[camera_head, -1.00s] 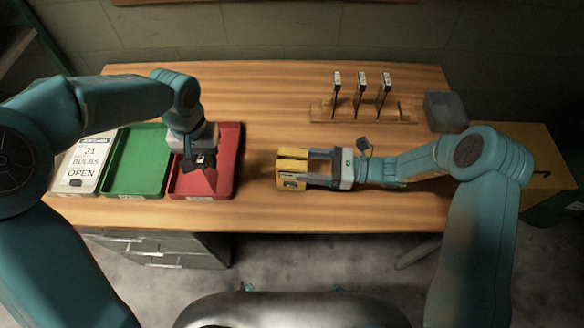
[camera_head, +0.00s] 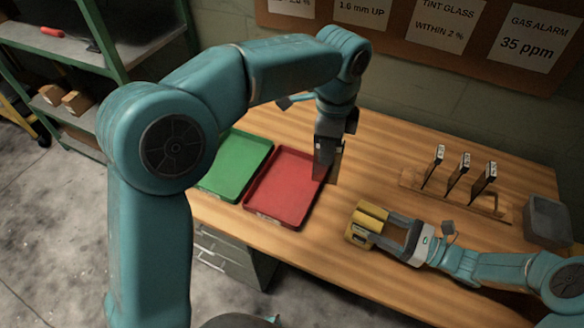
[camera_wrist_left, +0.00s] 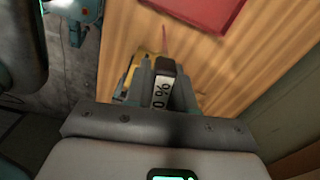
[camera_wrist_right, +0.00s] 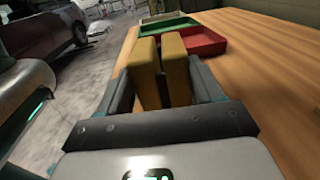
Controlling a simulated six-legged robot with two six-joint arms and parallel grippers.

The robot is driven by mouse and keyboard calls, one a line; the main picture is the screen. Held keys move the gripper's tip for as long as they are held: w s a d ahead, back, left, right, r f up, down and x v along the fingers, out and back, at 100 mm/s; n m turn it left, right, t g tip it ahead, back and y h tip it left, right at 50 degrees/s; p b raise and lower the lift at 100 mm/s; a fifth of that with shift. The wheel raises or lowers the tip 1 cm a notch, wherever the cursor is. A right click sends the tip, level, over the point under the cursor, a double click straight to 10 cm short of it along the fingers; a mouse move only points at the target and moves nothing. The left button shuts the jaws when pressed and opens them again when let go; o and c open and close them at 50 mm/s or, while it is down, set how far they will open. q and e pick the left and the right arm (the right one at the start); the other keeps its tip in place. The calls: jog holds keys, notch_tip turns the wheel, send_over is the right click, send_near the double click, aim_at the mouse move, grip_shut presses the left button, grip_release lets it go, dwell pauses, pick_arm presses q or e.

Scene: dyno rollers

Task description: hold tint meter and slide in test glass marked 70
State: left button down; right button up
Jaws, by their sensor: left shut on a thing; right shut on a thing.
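My right gripper (camera_head: 384,232) is shut on the yellow tint meter (camera_head: 370,211), just over the table. In the right wrist view the meter (camera_wrist_right: 176,70) shows as two yellow blocks with a narrow slot between them. My left gripper (camera_head: 328,158) is shut on a test glass and holds it above the table by the red tray's right edge, behind and left of the meter. In the left wrist view the held glass (camera_wrist_left: 164,80) has a dark top and a white label; "0 %" reads, the first digit is hidden. The glass and meter are apart.
A wooden rack (camera_head: 470,202) with three standing glasses is at the right, next to a grey bin (camera_head: 547,222). A red tray (camera_head: 285,189) and a green tray (camera_head: 235,164) lie at the left. The table between the red tray and rack is mostly clear.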

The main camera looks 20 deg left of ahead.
pick_arm(q)
jog(key=d+r+m, duration=0.2)
jog(key=d+r, duration=0.2)
jog(key=d, duration=0.3)
jog(key=m, duration=0.1)
send_over(367, 218)
jog(key=w, duration=0.1)
notch_tip(367, 218, down, 7)
jog(key=shift+d, duration=0.15)
jog(key=shift+w+f, duration=0.1)
jog(key=shift+f, duration=0.5)
dwell(1.3)
jog(key=shift+f, duration=0.75)
jog(key=shift+f, duration=0.15)
jog(key=shift+f, duration=1.35)
jog(key=shift+f, duration=0.2)
jog(key=shift+f, duration=1.2)
